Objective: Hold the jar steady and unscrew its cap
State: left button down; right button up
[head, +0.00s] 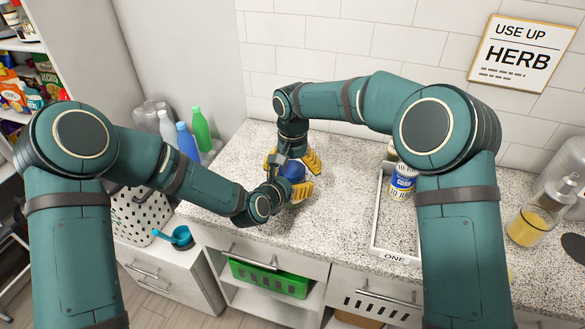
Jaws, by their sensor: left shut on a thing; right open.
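The jar (293,171) stands at the left part of the speckled counter, and only a blue part of it shows between my grippers. I cannot tell whether that blue part is the cap or the body. My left gripper (296,188) reaches in from the left, low down, and is shut on the jar. My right gripper (291,160) comes down from above with its yellow fingers spread, one on each side of the jar's top. Whether these fingers touch the cap is hidden.
A white tray (376,222) with a labelled can (403,181) stands to the right. A glass jug with yellow contents (526,226) is farther right. Green (201,130) and blue (186,141) bottles stand left. The counter between jar and tray is clear.

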jog(key=shift+r, duration=2.25)
jog(key=m, duration=0.2)
jog(key=shift+s+a+r+m, duration=0.1)
jog(key=shift+s+r+m, duration=0.05)
jog(key=shift+r+m, duration=0.15)
notch_tip(320, 180, up, 3)
jog(key=m, duration=0.4)
jog(key=shift+f, duration=4.1)
jog(key=c, duration=1.3)
jog(key=n, duration=0.6)
jog(key=shift+r+n, duration=0.1)
jog(key=shift+n, duration=0.3)
